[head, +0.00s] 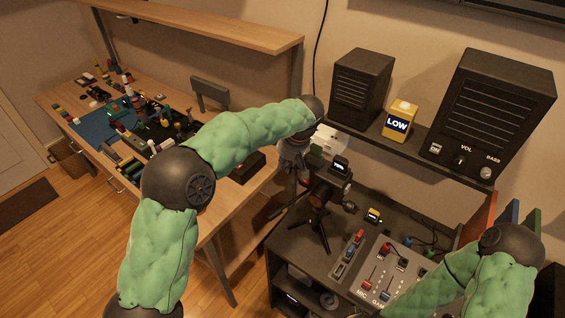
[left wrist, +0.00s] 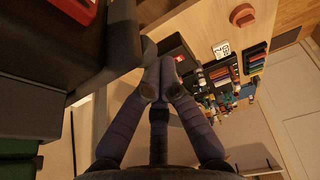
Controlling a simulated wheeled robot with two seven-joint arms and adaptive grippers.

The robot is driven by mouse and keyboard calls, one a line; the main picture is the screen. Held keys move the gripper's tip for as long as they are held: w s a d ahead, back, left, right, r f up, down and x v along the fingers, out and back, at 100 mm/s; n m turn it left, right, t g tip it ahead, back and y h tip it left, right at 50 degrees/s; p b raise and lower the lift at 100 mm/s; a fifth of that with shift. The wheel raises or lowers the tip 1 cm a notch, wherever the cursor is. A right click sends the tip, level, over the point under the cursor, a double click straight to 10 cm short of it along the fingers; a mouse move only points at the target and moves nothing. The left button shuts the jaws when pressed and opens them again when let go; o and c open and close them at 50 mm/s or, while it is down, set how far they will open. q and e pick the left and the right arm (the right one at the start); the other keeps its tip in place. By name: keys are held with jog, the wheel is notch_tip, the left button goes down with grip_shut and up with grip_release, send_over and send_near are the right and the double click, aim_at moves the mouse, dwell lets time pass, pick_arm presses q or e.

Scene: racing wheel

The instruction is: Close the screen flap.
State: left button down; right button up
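A small black camera (head: 334,172) stands on a black tripod (head: 316,218) on the dark equipment desk. A small lit screen (head: 341,167) shows at its upper right; the flap's angle is too small to make out. My left gripper (head: 298,172) hangs just left of the camera, partly hidden by my left wrist. In the left wrist view, my left gripper's fingertips (left wrist: 158,88) are together with nothing visible between them. I cannot tell whether they touch the camera. My right forearm is at lower right in the head view; its gripper is out of frame.
Two black speakers (head: 361,85) (head: 492,115) and a yellow LOW box (head: 399,121) stand on a shelf behind. A wooden workbench (head: 225,205) with clutter is at left.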

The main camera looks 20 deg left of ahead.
pick_arm(q)
notch_tip(320, 180, up, 10)
jog(key=w+p, duration=0.1)
jog(key=p, duration=0.1)
jog(key=shift+f+p, duration=0.2)
jog(key=shift+p, duration=0.1)
dwell(0.6)
jog(key=shift+f, duration=0.1)
